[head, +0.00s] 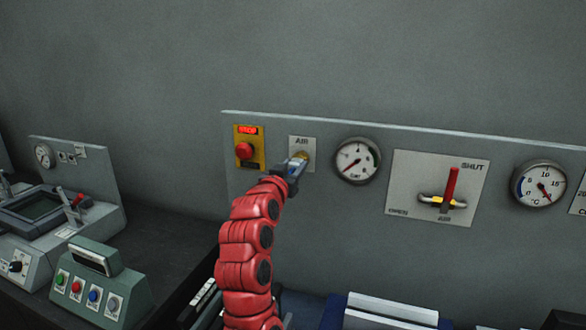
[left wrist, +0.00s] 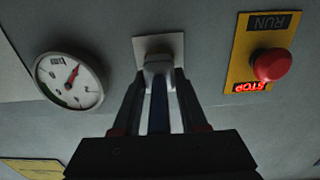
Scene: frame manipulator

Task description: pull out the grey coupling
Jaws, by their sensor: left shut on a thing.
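The grey coupling (left wrist: 158,66) is at the square AIR plate (left wrist: 172,44) on the wall panel, seen upside down in the left wrist view. My left gripper (head: 295,167) reaches up to the same AIR plate in the head view and is shut on the coupling. In the left wrist view its two fingers (left wrist: 158,88) stand on either side of it, with a dark blue piece, perhaps a hose, between them. In the head view the gripper hides most of the coupling. A small brass-coloured part shows at the fingertips. My right gripper is not in view.
The red stop button (head: 245,151) on its yellow plate is close left of the gripper. A round gauge (head: 356,161) is close right. A red-handled lever (head: 450,190) is farther right. Consoles with buttons (head: 92,285) stand at lower left.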

